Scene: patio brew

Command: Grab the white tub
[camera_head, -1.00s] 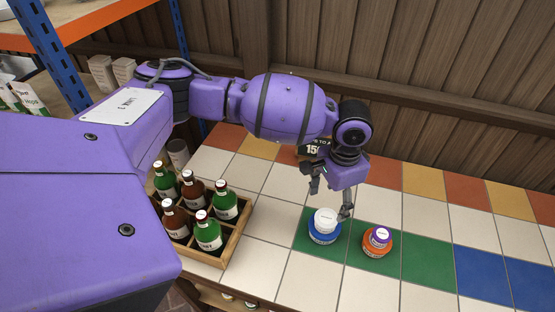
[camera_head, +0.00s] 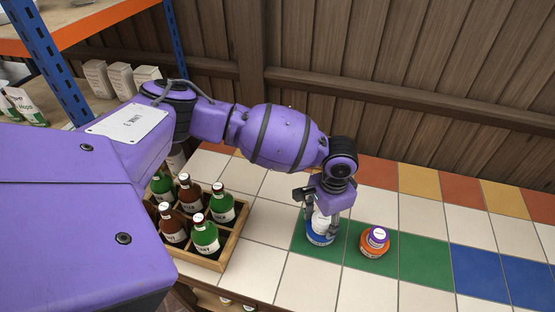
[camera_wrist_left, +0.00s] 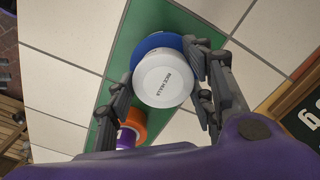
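The white tub (camera_head: 320,222) is stacked on a blue tub (camera_head: 320,239) on the green tiles. In the left wrist view the white tub (camera_wrist_left: 164,80) shows its round lid with dark print, and a blue rim (camera_wrist_left: 150,45) shows beneath it. My left gripper (camera_head: 321,217) points down over the white tub and partly hides it. In the left wrist view its fingers (camera_wrist_left: 160,72) are spread on either side of the white tub. The right finger is very close to its side; a thin gap seems to show at the left. My right gripper is out of view.
A wooden crate (camera_head: 233,245) of several bottles stands to the left. A wooden wall (camera_head: 420,80) closes the back. Tiles at right are clear.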

